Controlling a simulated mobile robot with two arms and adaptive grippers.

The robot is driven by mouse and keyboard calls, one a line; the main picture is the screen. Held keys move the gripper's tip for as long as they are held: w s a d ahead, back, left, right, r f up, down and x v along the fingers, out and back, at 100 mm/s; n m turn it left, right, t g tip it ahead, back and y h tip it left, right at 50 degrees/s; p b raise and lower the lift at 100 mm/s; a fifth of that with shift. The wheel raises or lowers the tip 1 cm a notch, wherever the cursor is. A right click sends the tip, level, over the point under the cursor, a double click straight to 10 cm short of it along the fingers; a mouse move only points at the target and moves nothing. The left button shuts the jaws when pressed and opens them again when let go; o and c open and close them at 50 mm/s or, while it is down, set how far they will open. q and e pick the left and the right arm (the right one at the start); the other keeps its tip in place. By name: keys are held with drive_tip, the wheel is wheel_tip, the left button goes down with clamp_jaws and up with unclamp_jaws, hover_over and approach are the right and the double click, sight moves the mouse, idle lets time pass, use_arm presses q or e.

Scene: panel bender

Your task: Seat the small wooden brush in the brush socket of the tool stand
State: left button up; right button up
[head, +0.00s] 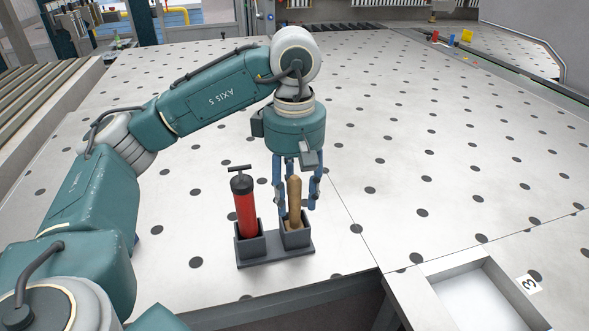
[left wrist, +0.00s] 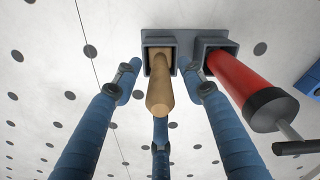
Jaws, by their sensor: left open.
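The wooden brush (head: 294,199) stands upright, handle up, with its lower end inside the right-hand socket of the dark grey tool stand (head: 275,257). In the left wrist view the brush (left wrist: 159,88) also shows within the square socket, its lower end partly hidden. My left gripper (head: 297,208) is open around the brush, pointing down. In the left wrist view its blue fingers (left wrist: 160,92) stand apart from the handle on both sides, with a third finger below it. A red pump (head: 244,205) with a black T-handle stands in the left-hand socket. My right gripper is not in view.
The stand is near the front edge of a pale table (head: 440,190) with dark round spots. A metal tray (head: 480,295) marked 3 lies at the front right. Small coloured items (head: 466,37) sit far right. The table's middle is clear.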

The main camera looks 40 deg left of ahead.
use_arm(q)
wheel_tip(320, 180, up, 9)
drive_tip(key=shift+r, duration=0.1)
idle(0.3)
drive_tip(key=shift+s, duration=0.1)
idle(0.5)
